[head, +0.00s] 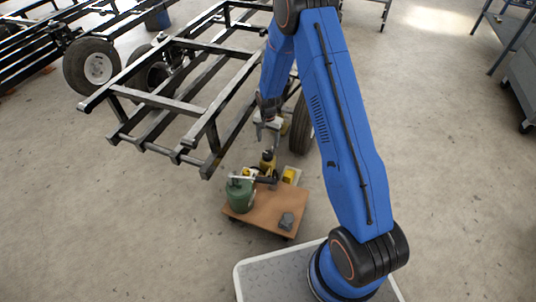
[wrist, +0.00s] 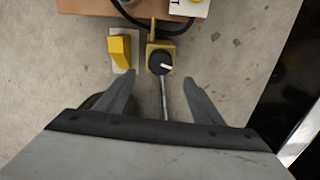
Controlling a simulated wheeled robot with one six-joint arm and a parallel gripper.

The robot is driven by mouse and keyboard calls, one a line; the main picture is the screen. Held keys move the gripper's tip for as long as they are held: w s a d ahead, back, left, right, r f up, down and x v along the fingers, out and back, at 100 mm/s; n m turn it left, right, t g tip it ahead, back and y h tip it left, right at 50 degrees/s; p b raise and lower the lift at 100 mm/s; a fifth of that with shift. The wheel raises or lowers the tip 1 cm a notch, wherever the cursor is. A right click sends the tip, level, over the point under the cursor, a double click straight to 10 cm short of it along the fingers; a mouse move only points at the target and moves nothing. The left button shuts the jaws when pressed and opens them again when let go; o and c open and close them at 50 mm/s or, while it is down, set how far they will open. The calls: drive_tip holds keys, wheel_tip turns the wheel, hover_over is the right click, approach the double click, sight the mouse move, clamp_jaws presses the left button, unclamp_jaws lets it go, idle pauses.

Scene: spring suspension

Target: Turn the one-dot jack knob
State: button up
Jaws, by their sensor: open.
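A round black knob (wrist: 159,62) with a white pointer line sits on a yellow block (wrist: 163,47) in the wrist view. A thin metal rod (wrist: 165,100) runs from beside it toward my gripper. No dot marking is readable on it, so I cannot tell if it is the one-dot jack knob. My gripper (wrist: 160,78) is open and empty, its two fingers spread to either side just short of the knob. In the head view my gripper (head: 267,128) hangs above the far side of a small wooden cart (head: 262,218).
A yellow wedge-shaped part (wrist: 119,50) on a pale plate stands left of the knob. A black cable curves behind the knob. A green canister (head: 240,196) and a grey object (head: 287,221) sit on the cart. The black trailer frame (head: 160,98) stands close left of my arm.

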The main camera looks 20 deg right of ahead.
sight(268, 153)
wheel_tip(268, 153, down, 11)
drive_tip(key=shift+r, duration=0.15)
idle(0.4)
drive_tip(key=c, duration=1.1)
